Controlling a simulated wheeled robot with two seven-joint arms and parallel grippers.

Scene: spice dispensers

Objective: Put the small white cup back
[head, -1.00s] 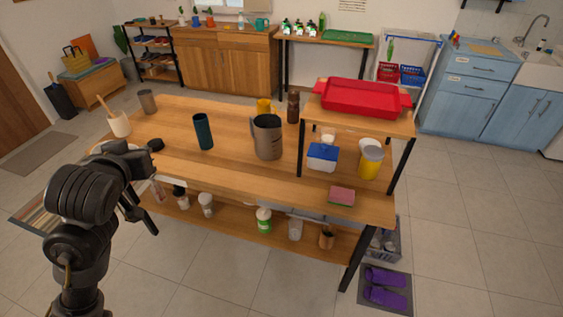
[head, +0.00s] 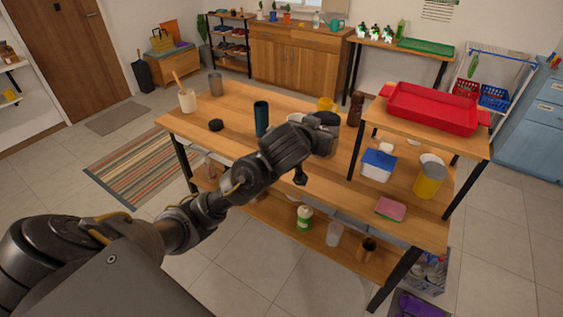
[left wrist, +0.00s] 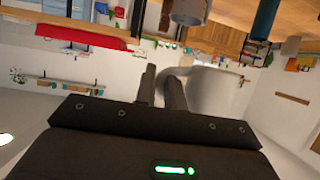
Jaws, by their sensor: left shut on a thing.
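My left gripper (head: 325,138) is in front of and above the wooden table (head: 232,137) in the head view. In the left wrist view my left gripper (left wrist: 161,88) is shut on the small white cup (left wrist: 212,92), at its handle side, with the cup's body beside the fingers. The cup appears held in the air. In the head view the arm mostly hides it; a white edge above the gripper may be part of it. My right gripper is not in view.

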